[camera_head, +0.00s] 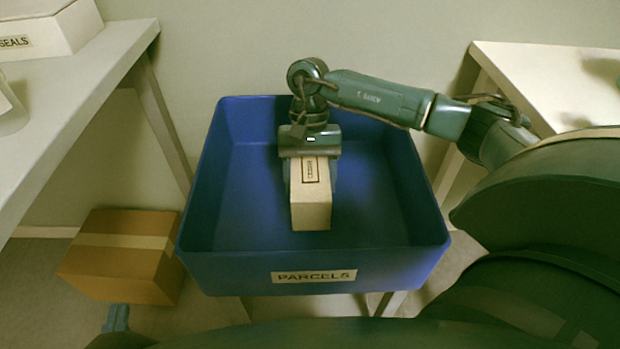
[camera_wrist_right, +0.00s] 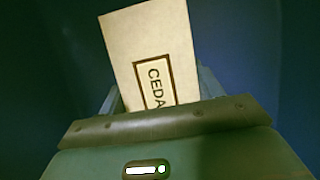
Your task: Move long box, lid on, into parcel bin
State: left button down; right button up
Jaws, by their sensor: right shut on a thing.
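The long box (camera_head: 311,208) is pale cardboard with a dark-framed label; in the right wrist view the box (camera_wrist_right: 150,50) reads "CEDA", the rest hidden by my gripper. Its top looks closed. My right gripper (camera_head: 311,178) points down and is shut on the box, one finger on each side. The box is within the outline of the blue parcel bin (camera_head: 314,260), labelled "PARCELS". Whether the box touches the bin floor, I cannot tell. My left gripper (camera_head: 116,318) shows only as a small tip at lower left, apart from the bin; its jaws are unclear.
A brown taped carton (camera_head: 120,255) lies on the floor left of the bin. A white table (camera_head: 75,90) at left holds a white box (camera_head: 45,28) marked "SEALS". Another pale table (camera_head: 555,80) stands at right. The bin floor around the box looks empty.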

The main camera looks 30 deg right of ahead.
jog(key=shift+f+b, duration=0.7)
jog(key=shift+b, duration=0.05)
dwell(0.8)
jog(key=o, duration=1.1)
jog(key=shift+f, duration=0.1)
jog(key=shift+r+p, duration=2.65)
jog(key=shift+r, duration=2)
